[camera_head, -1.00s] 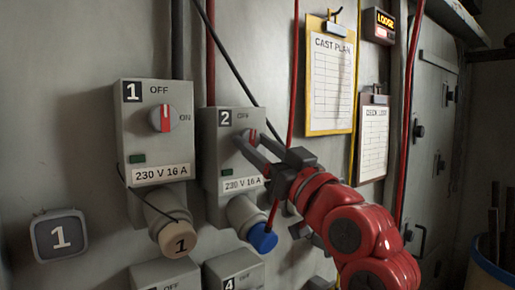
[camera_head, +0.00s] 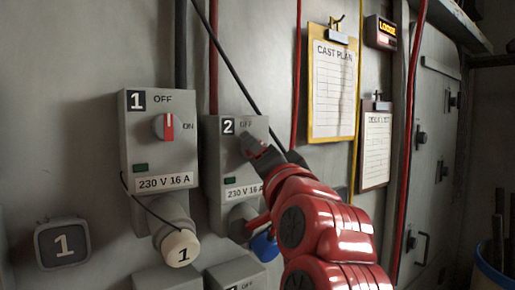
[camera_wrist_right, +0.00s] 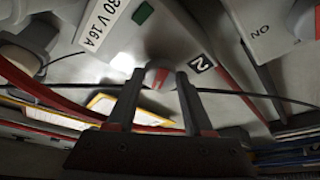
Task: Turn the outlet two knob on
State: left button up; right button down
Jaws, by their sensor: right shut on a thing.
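The outlet two box (camera_head: 212,165) is a grey wall unit with a "2" label and a "230 V 16 A" plate. Its blue-ended plug (camera_head: 264,247) sits below, partly behind my right arm. My right gripper (camera_head: 253,147) is at the box's knob and covers most of it in the head view. In the right wrist view the outlet two knob (camera_wrist_right: 158,77), grey with a red stripe, sits between the fingertips of my right gripper (camera_wrist_right: 158,80), which are shut on it. The pointer's exact direction is hard to read. My left gripper is out of view.
The outlet one box (camera_head: 128,150) stands to the left, its knob (camera_head: 168,127) pointing up towards OFF. More boxes (camera_head: 236,273) lie below. A black cable (camera_head: 235,75) slants down behind my gripper. Clipboards (camera_head: 332,95) hang at the right.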

jog(key=shift+r+m+g+h+p, duration=0.15)
jog(key=shift+m+g+h+p, duration=0.4)
jog(key=shift+m, duration=0.9)
jog(key=shift+r+m+g+h+p, duration=0.15)
jog(key=shift+m+h+p, duration=0.2)
jog(key=shift+m+p, duration=0.8)
jog(key=shift+f+m, duration=0.1)
jog(key=shift+m, duration=0.5)
jog(key=shift+c, duration=1.5)
grip_release()
jog(key=shift+b, duration=0.3)
